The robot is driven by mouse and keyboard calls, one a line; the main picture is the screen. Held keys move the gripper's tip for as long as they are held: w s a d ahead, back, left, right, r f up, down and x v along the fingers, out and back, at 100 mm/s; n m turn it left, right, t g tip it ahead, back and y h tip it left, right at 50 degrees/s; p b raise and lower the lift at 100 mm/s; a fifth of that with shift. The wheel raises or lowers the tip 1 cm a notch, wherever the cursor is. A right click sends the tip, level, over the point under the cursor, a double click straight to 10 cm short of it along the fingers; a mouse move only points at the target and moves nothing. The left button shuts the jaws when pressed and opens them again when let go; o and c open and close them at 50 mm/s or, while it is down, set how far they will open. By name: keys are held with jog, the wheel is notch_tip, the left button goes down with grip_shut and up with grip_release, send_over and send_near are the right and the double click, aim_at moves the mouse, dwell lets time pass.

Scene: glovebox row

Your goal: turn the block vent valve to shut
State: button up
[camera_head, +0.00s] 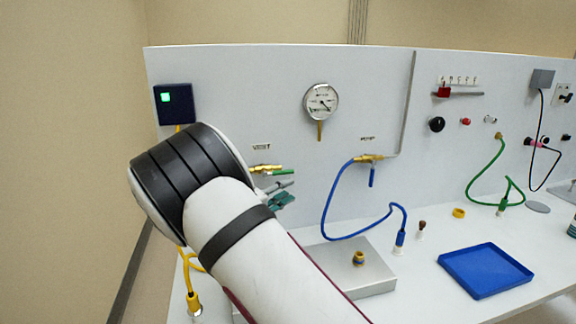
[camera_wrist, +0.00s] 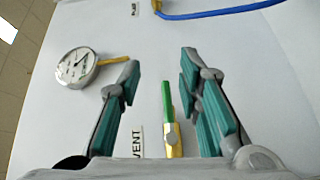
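The vent valve is a brass fitting (camera_head: 262,168) on the white panel beside the label "VENT". Its green lever (camera_head: 281,172) points right, roughly in line with the brass body. In the wrist view the green lever (camera_wrist: 166,98) and brass body (camera_wrist: 174,142) lie between the two teal-padded fingers. My gripper (camera_wrist: 160,66) is open, with a clear gap on each side of the lever. In the head view my gripper (camera_head: 280,194) is just below the lever, partly hidden by my arm; I cannot tell its distance from the panel.
A round gauge (camera_head: 321,102) hangs above, between the vent valve and a second brass valve (camera_head: 368,158) with a blue lever and blue hose (camera_head: 328,205). A grey metal block (camera_head: 376,276) and blue tray (camera_head: 485,270) are on the bench. A yellow hose (camera_head: 183,262) hangs left.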

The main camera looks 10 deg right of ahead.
aim_at(286, 172)
jog(key=w+a+f+n+t+y+p, duration=0.1)
jog(key=w+a+f+n+t, duration=0.1)
jog(key=a+n+t, duration=0.3)
jog(key=w+d, duration=0.2)
jog(key=w, duration=0.1)
jog(key=w+d+r+m, duration=0.1)
jog(key=w+d, duration=0.2)
jog(key=w+d+r+m+g, duration=0.1)
jog(key=w+d, duration=0.2)
jog(key=shift+w+d+r+p, duration=0.15)
jog(key=shift+w+d+p, duration=0.05)
jog(key=shift+w+p, duration=0.15)
grip_shut()
